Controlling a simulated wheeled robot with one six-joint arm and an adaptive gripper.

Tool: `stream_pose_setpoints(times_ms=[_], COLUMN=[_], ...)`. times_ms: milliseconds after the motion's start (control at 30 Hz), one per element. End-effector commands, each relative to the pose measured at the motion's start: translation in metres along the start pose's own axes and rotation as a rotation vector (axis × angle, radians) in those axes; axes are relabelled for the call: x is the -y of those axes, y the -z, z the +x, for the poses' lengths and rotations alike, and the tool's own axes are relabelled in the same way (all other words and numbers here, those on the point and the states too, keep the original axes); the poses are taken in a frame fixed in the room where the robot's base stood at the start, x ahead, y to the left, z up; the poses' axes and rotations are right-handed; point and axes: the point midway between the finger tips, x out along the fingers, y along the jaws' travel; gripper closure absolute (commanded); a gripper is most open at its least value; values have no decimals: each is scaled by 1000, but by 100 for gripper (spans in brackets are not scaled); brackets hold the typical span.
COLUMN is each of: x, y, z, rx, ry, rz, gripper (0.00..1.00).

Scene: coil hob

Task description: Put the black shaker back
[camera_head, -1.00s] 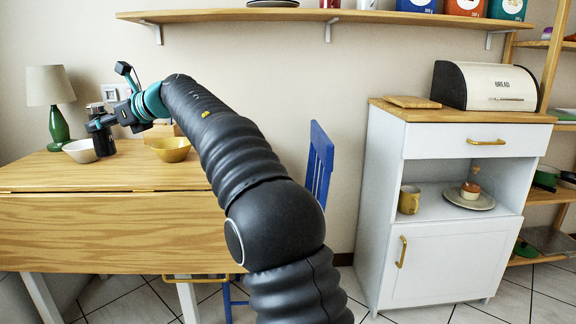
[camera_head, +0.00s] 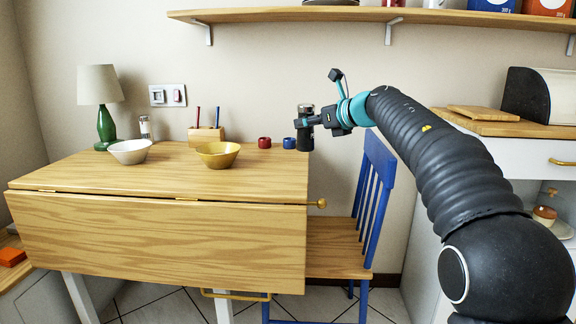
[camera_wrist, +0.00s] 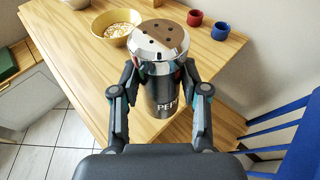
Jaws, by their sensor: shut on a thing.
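The black shaker (camera_head: 304,137) has a metal top and is upright near the right end of the wooden table (camera_head: 110,172). My gripper (camera_head: 309,122) is shut on it from the right. In the wrist view the shaker (camera_wrist: 160,95) stands between the two fingers of my gripper (camera_wrist: 160,76), and its label reads "PEP", with the rest hidden. Its top has a brown part with dark holes. It appears held up, clear of the tabletop, but its base is partly hidden by my fingers.
A white bowl (camera_head: 130,151), a yellow bowl (camera_head: 217,154), a clear shaker (camera_head: 144,127), a wooden holder (camera_head: 206,135), a red cup (camera_head: 264,142) and a blue cup (camera_head: 289,142) are on the table. A blue chair (camera_head: 372,190) stands right of it. A wall shelf (camera_head: 290,14) runs above.

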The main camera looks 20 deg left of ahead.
Motion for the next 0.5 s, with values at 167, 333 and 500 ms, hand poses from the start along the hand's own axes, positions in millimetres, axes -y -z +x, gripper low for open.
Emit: stream_pose_setpoints(times_ms=[167,333,500], x=[-28,-50,-60], y=[17,27,30], z=[26,47,56], rx=[1,1,2], ry=[1,2,3], rz=[0,1,0], gripper=[95,95,95])
